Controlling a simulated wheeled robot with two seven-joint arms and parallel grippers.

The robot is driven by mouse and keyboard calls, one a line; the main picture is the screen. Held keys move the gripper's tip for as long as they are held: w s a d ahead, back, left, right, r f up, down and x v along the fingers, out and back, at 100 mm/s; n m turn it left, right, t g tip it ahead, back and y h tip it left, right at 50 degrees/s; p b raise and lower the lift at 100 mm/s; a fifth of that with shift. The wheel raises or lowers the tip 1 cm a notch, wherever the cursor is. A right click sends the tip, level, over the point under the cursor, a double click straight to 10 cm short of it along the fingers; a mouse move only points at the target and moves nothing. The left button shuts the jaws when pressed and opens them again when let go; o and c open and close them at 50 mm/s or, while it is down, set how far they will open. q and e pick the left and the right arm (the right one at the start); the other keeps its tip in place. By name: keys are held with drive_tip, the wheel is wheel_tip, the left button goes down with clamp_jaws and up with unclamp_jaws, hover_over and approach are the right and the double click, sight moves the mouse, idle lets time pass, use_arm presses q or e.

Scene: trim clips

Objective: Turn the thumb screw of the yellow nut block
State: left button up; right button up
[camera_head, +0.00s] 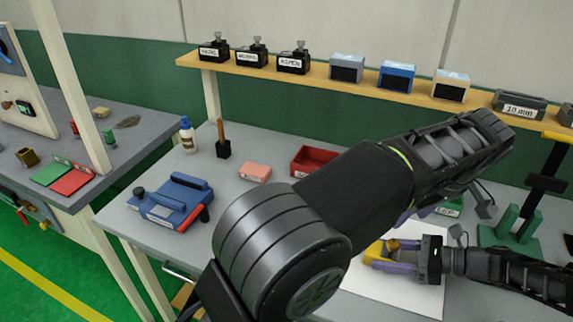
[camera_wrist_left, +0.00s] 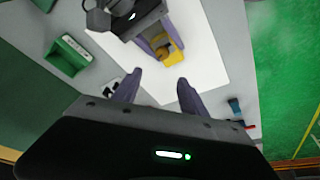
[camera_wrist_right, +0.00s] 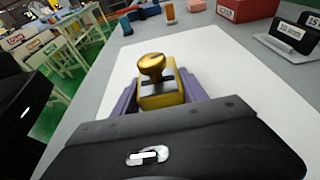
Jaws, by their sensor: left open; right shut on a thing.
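The yellow nut block (camera_head: 375,256) is over the white sheet, held between the purple fingers of my right gripper (camera_head: 385,254). In the right wrist view the block (camera_wrist_right: 160,93) stands upright between the fingers, with its brass thumb screw (camera_wrist_right: 152,65) on top. The block also shows in the left wrist view (camera_wrist_left: 174,56). My left gripper (camera_wrist_left: 158,88) is open and empty, pointing toward the block with a gap between. In the head view my left arm hides most of the left gripper; only bits of its purple fingers show.
The white sheet (camera_wrist_right: 225,75) lies on the grey bench. A blue fixture (camera_head: 170,200), a pink block (camera_head: 254,171), a red bin (camera_head: 312,158) and a green bin (camera_wrist_left: 68,56) stand around it. A green stand (camera_head: 508,228) is at the right. A shelf (camera_head: 320,80) with several boxes runs behind.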

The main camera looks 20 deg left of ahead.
use_arm(q)
drive_tip(key=w+a+f+t+h, duration=0.1)
drive_tip(key=w+a, duration=0.2)
drive_tip(key=a, duration=0.7)
drive_tip(key=w+a+f+t+h, duration=0.1)
drive_tip(key=w+a, duration=0.3)
drive_tip(key=a, duration=0.7)
drive_tip(key=w+a+f+t+h, duration=0.1)
drive_tip(key=w+a+f, duration=0.1)
drive_tip(key=a, duration=0.9)
drive_tip(key=shift+w+f+h, duration=0.3)
drive_tip(key=shift+w+f, duration=0.1)
drive_tip(key=shift+w, duration=0.5)
drive_tip(key=shift+d, duration=0.1)
drive_tip(key=m+g+h, duration=0.1)
drive_tip(key=m+g, duration=0.1)
drive_tip(key=m, duration=1.3)
approach(394, 243)
drive_tip(key=d+v, duration=0.1)
drive_tip(key=v, duration=0.3)
drive_tip(key=shift+a, duration=0.6)
drive_tip(key=x, duration=1.2)
